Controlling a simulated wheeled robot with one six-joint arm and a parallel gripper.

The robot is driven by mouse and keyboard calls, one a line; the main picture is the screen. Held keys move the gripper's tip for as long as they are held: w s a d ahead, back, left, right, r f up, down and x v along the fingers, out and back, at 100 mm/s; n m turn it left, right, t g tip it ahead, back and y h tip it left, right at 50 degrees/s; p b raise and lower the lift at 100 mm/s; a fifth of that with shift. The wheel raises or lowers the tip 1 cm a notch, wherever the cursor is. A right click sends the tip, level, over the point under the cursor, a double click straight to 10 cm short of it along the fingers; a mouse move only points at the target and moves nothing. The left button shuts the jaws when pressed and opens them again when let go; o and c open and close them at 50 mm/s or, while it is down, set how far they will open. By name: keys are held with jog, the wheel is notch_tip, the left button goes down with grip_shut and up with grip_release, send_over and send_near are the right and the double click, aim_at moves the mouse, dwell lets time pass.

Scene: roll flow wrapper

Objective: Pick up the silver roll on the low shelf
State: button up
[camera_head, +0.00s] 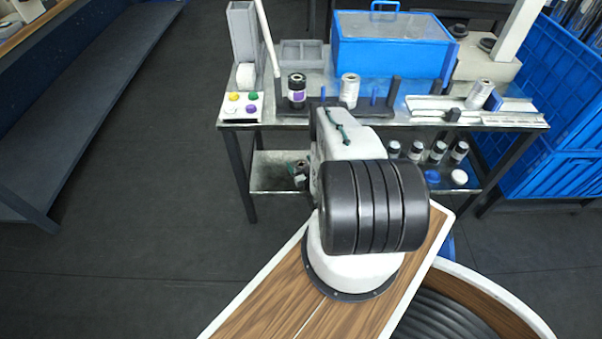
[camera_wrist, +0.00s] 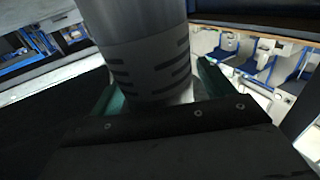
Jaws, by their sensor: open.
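In the wrist view a grey-silver roll (camera_wrist: 143,55) with dark stripes on a paler band stands large and close. My gripper (camera_wrist: 160,92) is open, with one green-edged finger on each side of the roll's lower visible part. I cannot tell whether either finger touches it. In the head view my gripper (camera_head: 299,170) is low by the left part of the low shelf (camera_head: 272,177), under the tabletop. My own arm covers the middle of that shelf, and I cannot make out the roll between the fingers there.
Several dark rolls with pale tops (camera_head: 437,152) stand on the low shelf's right side. Blue crates (camera_head: 545,130) stand at right.

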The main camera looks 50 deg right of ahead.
jog(key=shift+w+d, duration=0.1)
jog(key=shift+w, duration=0.05)
jog(key=c, duration=1.3)
jog(key=shift+r, duration=0.15)
